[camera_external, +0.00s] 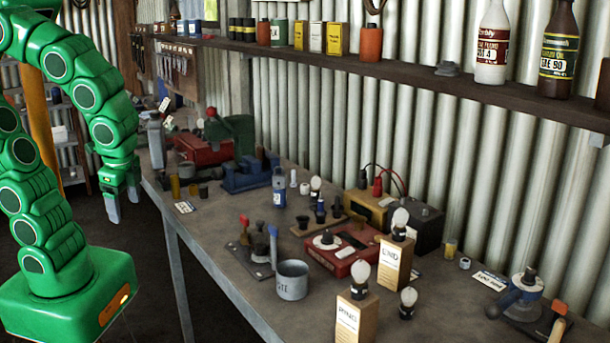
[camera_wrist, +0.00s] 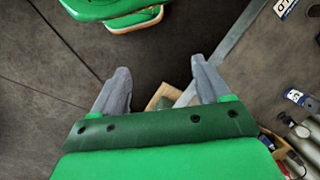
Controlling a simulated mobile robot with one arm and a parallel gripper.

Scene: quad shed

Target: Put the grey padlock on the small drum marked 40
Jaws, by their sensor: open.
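My gripper (camera_external: 123,203) hangs at the left, beside the bench's left edge and above the dark floor. In the wrist view my gripper (camera_wrist: 161,78) has its two grey fingers wide apart with nothing between them. I cannot make out the grey padlock for certain among the small items on the bench. A small grey lump (camera_external: 447,69) lies on the wall shelf, too small to name. No drum can be read as marked 40; several small cylinders stand on the bench, among them a yellow one (camera_external: 451,247) and a pale one (camera_external: 465,263) at the right.
The long grey bench (camera_external: 225,265) is crowded. The shelf (camera_external: 400,72) above bears tins and bottles.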

